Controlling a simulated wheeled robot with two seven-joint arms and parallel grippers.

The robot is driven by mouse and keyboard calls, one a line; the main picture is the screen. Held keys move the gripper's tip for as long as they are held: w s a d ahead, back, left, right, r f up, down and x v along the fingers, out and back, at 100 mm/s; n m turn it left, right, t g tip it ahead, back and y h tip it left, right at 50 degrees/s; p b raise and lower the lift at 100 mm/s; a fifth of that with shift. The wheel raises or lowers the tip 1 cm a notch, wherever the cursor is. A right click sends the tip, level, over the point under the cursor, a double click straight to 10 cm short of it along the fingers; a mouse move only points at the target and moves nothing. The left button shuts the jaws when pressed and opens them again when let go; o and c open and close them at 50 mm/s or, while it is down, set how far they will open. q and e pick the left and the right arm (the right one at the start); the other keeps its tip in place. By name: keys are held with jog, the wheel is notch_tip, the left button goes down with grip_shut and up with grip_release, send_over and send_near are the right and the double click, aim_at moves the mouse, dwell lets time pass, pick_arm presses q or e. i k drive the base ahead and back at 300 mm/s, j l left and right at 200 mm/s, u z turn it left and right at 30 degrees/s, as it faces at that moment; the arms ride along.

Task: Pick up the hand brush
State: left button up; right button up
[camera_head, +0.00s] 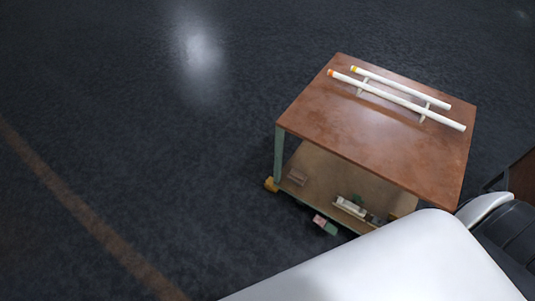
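I cannot make out the hand brush for certain. Either is too small to identify. Neither of my grippers shows in the head view. A large white smooth part, probably my own body, covers the bottom right and may hide part of the shelf.
The table's brown top (350,126) carries two long white tubes (400,100) resting on small supports. A green-and-pink item (325,225) is at the shelf's front edge or on the floor. A brown surface (523,177) stands at the right edge. The dark floor (150,120) to the left is clear.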

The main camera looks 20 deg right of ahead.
aim_at(296, 176)
jog(key=i+u, duration=0.4)
jog(key=i, duration=0.55)
jog(key=i+z, duration=0.3)
jog(key=z, duration=0.2)
jog(key=i+j+z, duration=0.15)
jog(key=i+z, duration=0.3)
jog(key=k, duration=0.1)
